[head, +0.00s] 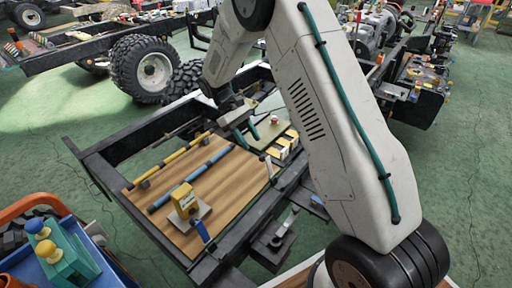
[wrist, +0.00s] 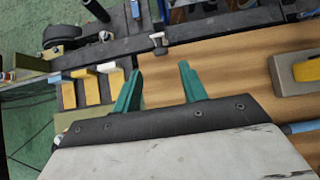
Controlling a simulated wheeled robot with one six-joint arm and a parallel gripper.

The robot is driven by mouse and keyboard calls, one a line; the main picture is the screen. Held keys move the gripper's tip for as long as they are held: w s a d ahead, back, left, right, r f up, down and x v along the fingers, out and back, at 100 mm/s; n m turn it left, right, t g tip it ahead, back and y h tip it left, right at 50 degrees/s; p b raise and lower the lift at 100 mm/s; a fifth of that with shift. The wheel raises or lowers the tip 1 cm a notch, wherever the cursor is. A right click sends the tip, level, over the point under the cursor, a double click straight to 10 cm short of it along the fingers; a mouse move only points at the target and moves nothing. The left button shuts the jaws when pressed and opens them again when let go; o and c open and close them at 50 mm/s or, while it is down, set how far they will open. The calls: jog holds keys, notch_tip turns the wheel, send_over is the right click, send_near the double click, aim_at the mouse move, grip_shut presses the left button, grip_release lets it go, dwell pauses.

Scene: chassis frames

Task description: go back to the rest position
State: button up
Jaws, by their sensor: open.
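My gripper (wrist: 160,88) has two green fingers. They stand apart with nothing between them in the wrist view. In the head view my gripper (head: 262,131) hangs over the far right part of the wooden board (head: 230,205), near the yellow and white blocks (head: 284,147). These blocks also show left of the fingers in the wrist view (wrist: 92,88). My arm crosses the middle and right of the head view and hides part of the frame behind it.
A black chassis frame (head: 118,143) surrounds the board. A blue rod (head: 190,180), a yellow rod (head: 172,160) and a yellow device on a grey base (head: 185,200) are on the board. A blue tray (head: 75,265) with knobbed parts is at lower left. Green floor is clear at right.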

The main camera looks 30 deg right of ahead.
jog(key=shift+v, duration=1.05)
jog(key=s+r+m+t+y, duration=0.1)
jog(key=s+r+t, duration=0.2)
jog(key=s+r, duration=0.4)
jog(key=s+a+r+m+t+y, duration=0.1)
jog(key=s+r, duration=0.6)
jog(key=s, duration=0.8)
jog(key=s+a+r+m+t+y, duration=0.1)
jog(key=s+r+m+t, duration=0.2)
jog(key=s, duration=0.9)
notch_tip(320, 180, up, 4)
jog(key=shift+t+y, duration=0.3)
jog(key=shift+t, duration=0.7)
